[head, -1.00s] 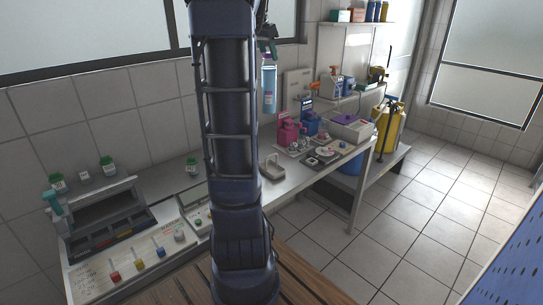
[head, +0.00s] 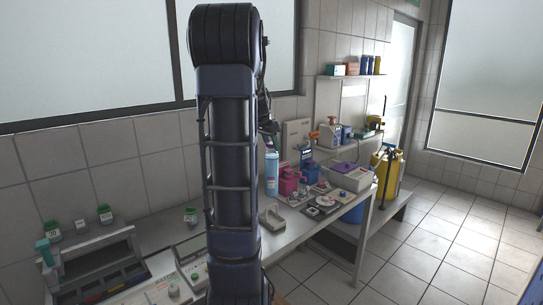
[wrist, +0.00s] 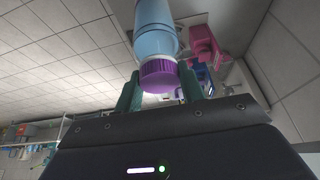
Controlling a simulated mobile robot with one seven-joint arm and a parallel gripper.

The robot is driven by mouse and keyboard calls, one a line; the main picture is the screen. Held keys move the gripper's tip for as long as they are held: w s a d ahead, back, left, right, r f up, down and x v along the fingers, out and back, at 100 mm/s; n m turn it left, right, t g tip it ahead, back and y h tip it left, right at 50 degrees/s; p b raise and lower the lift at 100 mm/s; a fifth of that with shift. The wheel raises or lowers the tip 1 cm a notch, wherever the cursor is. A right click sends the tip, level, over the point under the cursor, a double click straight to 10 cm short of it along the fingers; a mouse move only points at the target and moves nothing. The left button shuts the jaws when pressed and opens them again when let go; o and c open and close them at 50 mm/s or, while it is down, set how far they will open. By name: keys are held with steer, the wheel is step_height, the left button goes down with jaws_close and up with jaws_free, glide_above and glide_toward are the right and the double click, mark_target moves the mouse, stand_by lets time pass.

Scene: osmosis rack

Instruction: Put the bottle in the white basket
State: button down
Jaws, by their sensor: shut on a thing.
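A light blue bottle (head: 271,174) hangs upright below my gripper (head: 268,130), just right of my arm and left of the pink jug. In the wrist view, the bottle (wrist: 157,35) has a purple cap (wrist: 159,78), held between my green fingers (wrist: 160,92). My gripper is shut on it at the cap end. The bottle's lower end is close to the bench height; I cannot tell whether it touches. No white basket is clear to me. A pale box (head: 346,181) with a purple thing on top stands on the bench; I cannot tell if it is the basket.
A pink jug (head: 287,181) and a blue jug (head: 309,170) stand close right of the bottle. A small pale tray (head: 272,220) lies nearer on the bench (head: 290,235). A yellow jug (head: 391,167) stands beyond. Green-capped jars (head: 105,214) are at left.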

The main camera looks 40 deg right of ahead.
glide_above(272, 170)
steer(key=w+d, duration=0.2)
steer(key=shift+w+f, duration=0.2)
steer(key=shift+f, duration=2.3)
steer(key=c, duration=0.9)
jaws_free()
steer(key=shift+o, duration=0.2)
